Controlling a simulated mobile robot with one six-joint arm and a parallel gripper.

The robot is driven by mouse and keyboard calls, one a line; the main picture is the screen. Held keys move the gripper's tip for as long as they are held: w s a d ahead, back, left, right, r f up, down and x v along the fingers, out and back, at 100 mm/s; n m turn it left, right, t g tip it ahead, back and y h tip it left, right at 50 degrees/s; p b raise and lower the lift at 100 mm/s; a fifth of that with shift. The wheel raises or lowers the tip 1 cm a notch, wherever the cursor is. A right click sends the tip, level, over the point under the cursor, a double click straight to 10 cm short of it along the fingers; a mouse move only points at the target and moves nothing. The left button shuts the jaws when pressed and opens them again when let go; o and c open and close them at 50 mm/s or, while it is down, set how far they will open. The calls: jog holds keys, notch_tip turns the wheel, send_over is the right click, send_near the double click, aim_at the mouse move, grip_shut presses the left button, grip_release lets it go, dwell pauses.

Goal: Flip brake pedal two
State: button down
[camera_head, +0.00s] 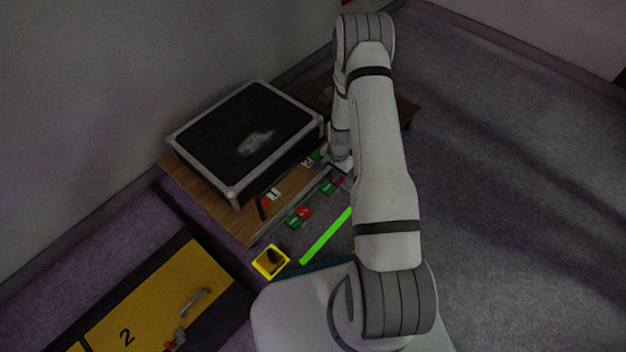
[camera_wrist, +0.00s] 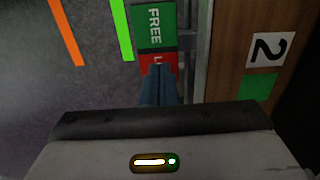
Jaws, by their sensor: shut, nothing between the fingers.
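Brake pedal two (camera_wrist: 154,25) shows in the wrist view as a green plate marked FREE with a red part below it, mostly covered by my fingers. A white plate with a 2 (camera_wrist: 270,48) is on the wooden side to its right. My gripper (camera_wrist: 160,72) is shut and empty, its fingertips over the red part; I cannot tell whether they touch it. In the head view the pedal's red and green pieces (camera_head: 331,185) lie beside my arm, which hides part of that area. Another red and green pedal (camera_head: 299,217) sits near the plate with a 1 (camera_head: 272,195).
A black case with a pale frame (camera_head: 245,140) stands on the wooden platform (camera_head: 185,182). A green strip (camera_head: 326,236) and an orange strip (camera_wrist: 66,32) lie on the floor.

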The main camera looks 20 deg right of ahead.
notch_tip(320, 180, up, 6)
jog(key=p, duration=0.3)
jog(key=shift+r+p, duration=0.2)
jog(key=shift+p, duration=0.2)
jog(key=shift+r, duration=0.1)
jog(key=s+a+r+n+t+p, duration=0.15)
jog(key=r+p, duration=0.65)
jog(key=r, duration=1.2)
jog(key=s+a+r+n+p, duration=0.1)
jog(key=a+r+n+p, duration=0.2)
jog(key=r+p, duration=1.1)
jog(key=s+a+r+n+p, duration=0.1)
jog(key=s+r+p, duration=0.3)
jog(key=r, duration=1)
jog(key=s+a+r+n+p, duration=0.2)
jog(key=s+r, duration=0.8)
jog(key=r, duration=0.5)
jog(key=s+a+r+n+t+p, duration=0.1)
jog(key=s+r+p, duration=0.5)
jog(key=r, duration=0.8)
jog(key=s+a+n, duration=0.1)
jog(key=n, duration=0.1)
jog(key=shift+s+a+r+n+p, duration=0.15)
jog(key=shift+a+n+p, duration=0.05)
jog(key=shift+n+p, duration=0.15)
